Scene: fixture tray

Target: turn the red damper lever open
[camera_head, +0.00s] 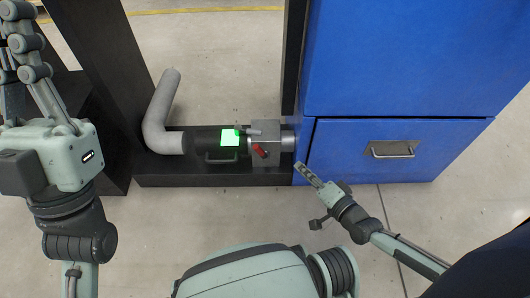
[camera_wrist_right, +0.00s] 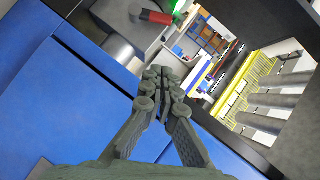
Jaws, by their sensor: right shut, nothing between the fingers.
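The red damper lever (camera_head: 260,151) is a short red handle on the front of a grey box-shaped damper housing (camera_head: 266,131). It slants down to the right in the head view. In the right wrist view the red lever (camera_wrist_right: 154,17) shows near the top, beyond the fingertips. My right gripper (camera_head: 301,168) is shut and empty, to the right of and nearer than the lever, apart from it. Its closed fingers (camera_wrist_right: 163,82) fill the middle of the wrist view. My left gripper (camera_head: 22,45) is raised at the left edge, far from the lever; its fingertips are not clearly shown.
A bright green panel (camera_head: 230,137) and a dark handle sit left of the housing. A grey bent pipe (camera_head: 160,115) stands farther left. A blue cabinet (camera_head: 400,60) with a drawer handle (camera_head: 391,149) stands right. Dark frame posts flank the pipework. The floor in front is clear.

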